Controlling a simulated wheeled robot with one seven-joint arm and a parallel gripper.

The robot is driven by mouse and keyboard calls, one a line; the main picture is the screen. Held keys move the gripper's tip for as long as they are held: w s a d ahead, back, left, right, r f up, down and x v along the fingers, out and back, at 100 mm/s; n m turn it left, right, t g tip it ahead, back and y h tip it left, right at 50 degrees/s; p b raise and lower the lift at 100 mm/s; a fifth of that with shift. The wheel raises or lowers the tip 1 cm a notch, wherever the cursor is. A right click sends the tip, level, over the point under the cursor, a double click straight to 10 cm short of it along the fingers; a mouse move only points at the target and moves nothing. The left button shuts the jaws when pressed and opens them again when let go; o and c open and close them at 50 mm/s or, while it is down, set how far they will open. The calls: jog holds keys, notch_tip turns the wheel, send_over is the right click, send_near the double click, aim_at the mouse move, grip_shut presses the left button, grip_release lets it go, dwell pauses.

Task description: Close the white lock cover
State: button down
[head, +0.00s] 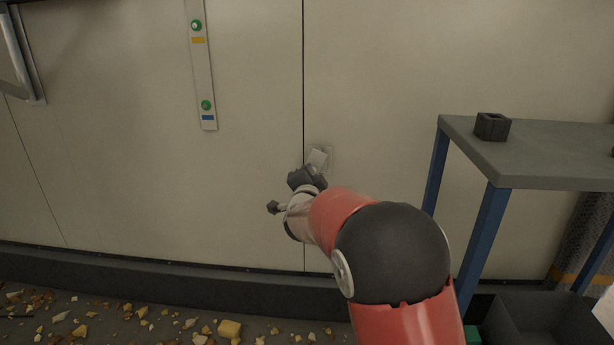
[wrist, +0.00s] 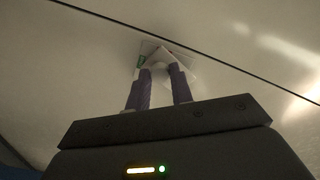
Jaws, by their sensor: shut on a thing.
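The white lock cover (head: 317,159) is on the pale wall panel, just right of the dark vertical seam. It stands tilted out from its square plate (head: 329,157). My gripper (head: 310,175) is at the cover's lower end, and the arm partly hides the contact. In the wrist view, the two purple fingers of my gripper (wrist: 160,72) close in on the white cover (wrist: 161,57). The fingertips are shut on its edge. A small green patch shows beside the cover in the wrist view; I cannot tell what it is.
A grey-topped table (head: 550,150) with blue legs stands at the right, bearing a small dark block (head: 492,126). A strip with green buttons (head: 201,65) is on the wall to the left. Yellowish chunks (head: 229,328) litter the floor. A dark bin (head: 545,318) is at lower right.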

jog(key=shift+d+f+n, duration=0.1)
jog(key=shift+d+n, duration=0.35)
jog(key=shift+n, duration=0.7)
jog(key=shift+d+f+n, duration=0.1)
jog(key=shift+d+n, duration=0.3)
jog(key=shift+n, duration=0.75)
jog(key=c, duration=1.2)
grip_release()
jog(key=shift+c, duration=0.2)
jog(key=shift+s, duration=0.1)
jog(key=s, duration=0.7)
jog(key=shift+s, duration=0.4)
jog(key=shift+a, duration=0.1)
